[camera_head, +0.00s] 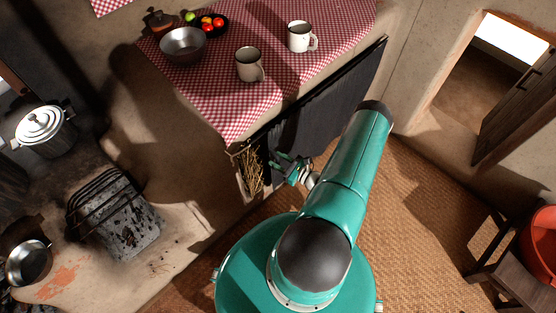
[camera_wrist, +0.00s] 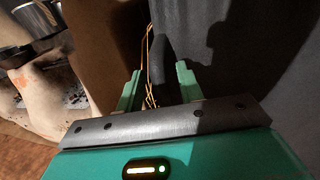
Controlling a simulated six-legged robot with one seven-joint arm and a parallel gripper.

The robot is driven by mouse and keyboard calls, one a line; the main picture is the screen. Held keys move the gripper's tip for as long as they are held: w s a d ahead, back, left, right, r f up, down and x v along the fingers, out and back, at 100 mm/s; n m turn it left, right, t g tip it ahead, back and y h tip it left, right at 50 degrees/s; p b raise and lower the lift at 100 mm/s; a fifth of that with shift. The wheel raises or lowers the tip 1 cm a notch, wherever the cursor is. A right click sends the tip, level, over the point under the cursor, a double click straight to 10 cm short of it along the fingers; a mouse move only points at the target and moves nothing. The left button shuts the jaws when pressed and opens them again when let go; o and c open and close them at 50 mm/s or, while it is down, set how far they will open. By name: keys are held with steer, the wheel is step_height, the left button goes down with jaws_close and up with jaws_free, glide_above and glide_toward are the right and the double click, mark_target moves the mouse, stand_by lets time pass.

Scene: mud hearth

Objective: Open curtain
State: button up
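The dark grey curtain (camera_head: 345,84) hangs below the counter's front edge in the head view and covers most of the opening there. My gripper (camera_head: 279,162) is at the curtain's left end, near a bundle of straw. In the wrist view the curtain (camera_wrist: 265,60) fills the right side. My gripper (camera_wrist: 158,88) shows two green fingers spread apart, with the curtain's dark left edge fold between or just beyond them. I cannot tell whether the fingers touch the cloth.
The counter's checkered cloth (camera_head: 222,84) bears two mugs, a metal bowl (camera_head: 184,45) and a fruit dish. The straw bundle (camera_head: 249,171) hangs at the counter's corner. A hearth with a pot (camera_head: 45,132) is left. A stool (camera_head: 508,268) stands right. Woven floor lies open between.

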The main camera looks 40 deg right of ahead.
steer(key=shift+w+a, duration=0.1)
steer(key=shift+w, duration=0.1)
jaws_close()
